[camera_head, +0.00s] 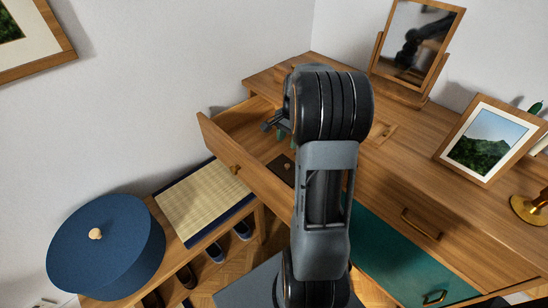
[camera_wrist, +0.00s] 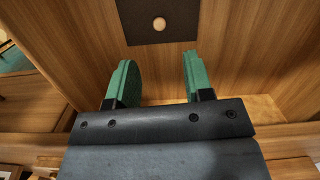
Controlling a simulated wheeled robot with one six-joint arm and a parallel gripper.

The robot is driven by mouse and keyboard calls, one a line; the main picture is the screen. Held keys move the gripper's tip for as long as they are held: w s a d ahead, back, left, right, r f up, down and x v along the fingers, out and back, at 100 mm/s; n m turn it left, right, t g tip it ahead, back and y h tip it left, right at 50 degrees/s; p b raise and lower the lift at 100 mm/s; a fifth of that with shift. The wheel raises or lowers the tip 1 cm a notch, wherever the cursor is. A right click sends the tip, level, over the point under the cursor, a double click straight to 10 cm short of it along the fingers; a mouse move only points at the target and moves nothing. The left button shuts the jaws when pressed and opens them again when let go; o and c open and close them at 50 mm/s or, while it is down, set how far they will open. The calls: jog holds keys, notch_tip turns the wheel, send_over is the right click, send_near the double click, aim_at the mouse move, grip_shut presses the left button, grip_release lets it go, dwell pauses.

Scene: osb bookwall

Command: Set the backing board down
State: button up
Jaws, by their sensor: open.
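A dark flat board (camera_head: 284,167) with a small pale round spot lies on the floor of the open drawer; I take it to be the backing board. In the wrist view the board (camera_wrist: 140,32) is beyond my fingertips, its far part cut off by the frame edge. My gripper (camera_wrist: 158,68) is open, with two green fingers apart and nothing between them. The fingers point toward the board and appear clear of it. In the head view my arm hides much of the gripper and part of the drawer.
The wooden drawer (camera_head: 232,158) stands pulled out from the dresser. On the dresser top are a tilting mirror (camera_head: 415,45), a framed landscape picture (camera_head: 489,139) and a brass candlestick (camera_head: 529,207). A low bench with a woven mat (camera_head: 203,198) and a blue round box (camera_head: 106,247) stands left.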

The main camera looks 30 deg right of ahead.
jog(key=s+a+r+n+t, duration=0.1)
jog(key=s+a+r+n, duration=0.1)
jog(key=s+a+n, duration=0.2)
jog(key=s+a+r+n+t+h, duration=0.1)
jog(key=s+a+n, duration=0.3)
jog(key=a, duration=0.5)
jog(key=s+a+r+n+t, duration=0.1)
jog(key=s+a+r+n, duration=0.2)
jog(key=a+n, duration=0.3)
jog(key=shift+s+a+n+h, duration=0.3)
jog(key=shift+s+a+n, duration=0.1)
jog(key=shift+s+a, duration=0.35)
